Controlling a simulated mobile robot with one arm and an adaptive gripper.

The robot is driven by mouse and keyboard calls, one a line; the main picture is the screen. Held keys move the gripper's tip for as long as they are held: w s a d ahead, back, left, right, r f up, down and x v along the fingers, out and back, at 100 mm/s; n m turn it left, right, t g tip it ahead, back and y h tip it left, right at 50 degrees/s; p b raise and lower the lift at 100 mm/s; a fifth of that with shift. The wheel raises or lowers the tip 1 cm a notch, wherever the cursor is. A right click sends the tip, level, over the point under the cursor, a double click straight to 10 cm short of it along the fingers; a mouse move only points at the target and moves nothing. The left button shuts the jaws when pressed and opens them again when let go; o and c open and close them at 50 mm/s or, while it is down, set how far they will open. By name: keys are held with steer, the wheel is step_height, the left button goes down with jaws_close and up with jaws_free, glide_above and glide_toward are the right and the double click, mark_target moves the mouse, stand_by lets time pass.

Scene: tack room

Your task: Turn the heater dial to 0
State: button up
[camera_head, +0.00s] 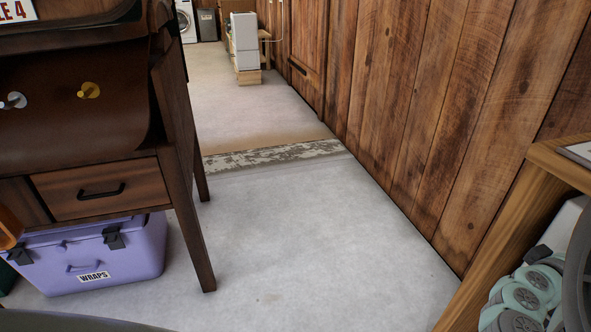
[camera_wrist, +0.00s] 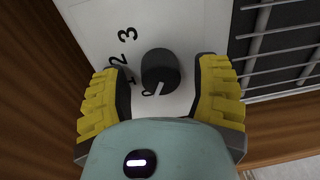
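The heater dial (camera_wrist: 160,66) is a dark round knob on a white panel (camera_wrist: 98,22) in the wrist view. A short white pointer line shows on its side facing my gripper. The printed numbers 1, 2 and 3 run up to its left. A partly covered mark at its lower left, close to the pointer, looks like a 0. My gripper (camera_wrist: 162,84) is open, with one yellow-padded finger on each side of the dial. Gaps show between both fingers and the knob. I cannot tell how deep the fingertips reach. I cannot make out the dial or gripper in the head view.
A metal wire grille (camera_wrist: 275,45) is right of the panel. In the head view, a dark wooden cabinet (camera_head: 98,188) stands left above a purple box (camera_head: 135,262). A wooden table (camera_head: 505,235) stands right by the plank wall (camera_head: 440,110). The grey floor (camera_head: 300,240) between is clear.

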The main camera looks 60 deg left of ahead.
steer(key=shift+s, duration=0.15)
steer(key=v, duration=1.2)
steer(key=shift+f, duration=0.1)
stand_by(0.3)
